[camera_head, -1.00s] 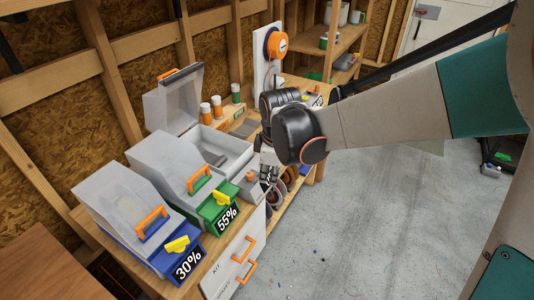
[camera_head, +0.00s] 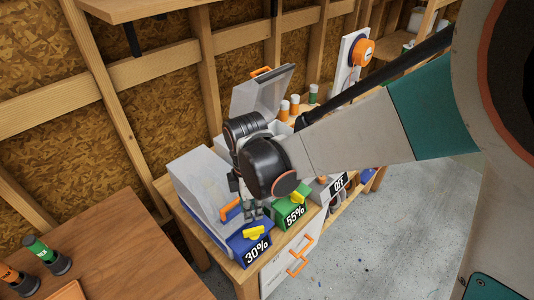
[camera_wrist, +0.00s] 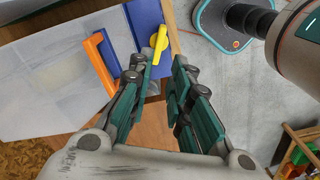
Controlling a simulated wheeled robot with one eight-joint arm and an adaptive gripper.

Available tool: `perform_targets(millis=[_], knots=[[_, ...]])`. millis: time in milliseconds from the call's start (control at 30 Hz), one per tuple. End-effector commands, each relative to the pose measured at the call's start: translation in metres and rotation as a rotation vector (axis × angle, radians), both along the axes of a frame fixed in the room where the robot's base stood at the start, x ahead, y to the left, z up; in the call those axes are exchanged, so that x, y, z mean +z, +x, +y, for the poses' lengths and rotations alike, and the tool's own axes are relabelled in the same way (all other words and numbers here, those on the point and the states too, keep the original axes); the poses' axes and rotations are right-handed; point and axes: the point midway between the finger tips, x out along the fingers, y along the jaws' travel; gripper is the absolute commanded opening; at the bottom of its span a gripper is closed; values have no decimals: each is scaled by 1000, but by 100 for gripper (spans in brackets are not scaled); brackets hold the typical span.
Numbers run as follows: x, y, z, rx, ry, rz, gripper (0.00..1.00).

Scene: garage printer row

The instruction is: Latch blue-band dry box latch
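The blue-band dry box (camera_head: 198,180) stands at the near left end of the wooden bench, with a translucent lid, an orange handle (camera_head: 230,210) and a "30%" label. Its yellow latch (camera_head: 254,233) sits on the blue band (camera_head: 236,245) at the front. In the wrist view the yellow latch (camera_wrist: 159,42) lies just beyond my fingertips, with the orange handle (camera_wrist: 101,64) to the left. My gripper (camera_wrist: 166,74) is open and empty, with a gap between its fingers, apart from the latch. In the head view my wrist covers part of the lid.
The green-band "55%" box (camera_head: 291,199) stands close beside, with the "OFF" box (camera_head: 330,186) further right. An open grey lid (camera_head: 262,92) rises behind my wrist. A brown table (camera_head: 110,245) with bottles is at the left. Grey floor (camera_head: 400,230) is clear at the right.

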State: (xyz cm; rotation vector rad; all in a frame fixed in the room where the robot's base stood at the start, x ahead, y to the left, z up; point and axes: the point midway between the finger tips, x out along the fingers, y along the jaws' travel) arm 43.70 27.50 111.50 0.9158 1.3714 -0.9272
Motion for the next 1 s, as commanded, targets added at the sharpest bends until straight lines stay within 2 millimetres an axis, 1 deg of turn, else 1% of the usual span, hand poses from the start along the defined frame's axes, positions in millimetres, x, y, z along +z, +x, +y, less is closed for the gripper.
perform_targets(millis=[33, 100, 300, 500, 700, 1000], knots=[[-14, 1, 0, -1, 0, 0, 18], [-26, 1, 0, -2, 0, 0, 18], [-60, 2, 0, -3, 0, -1, 18], [-86, 2, 0, -4, 0, -1, 18], [-99, 2, 0, -4, 0, -1, 18], [-100, 2, 0, -4, 0, -1, 18]])
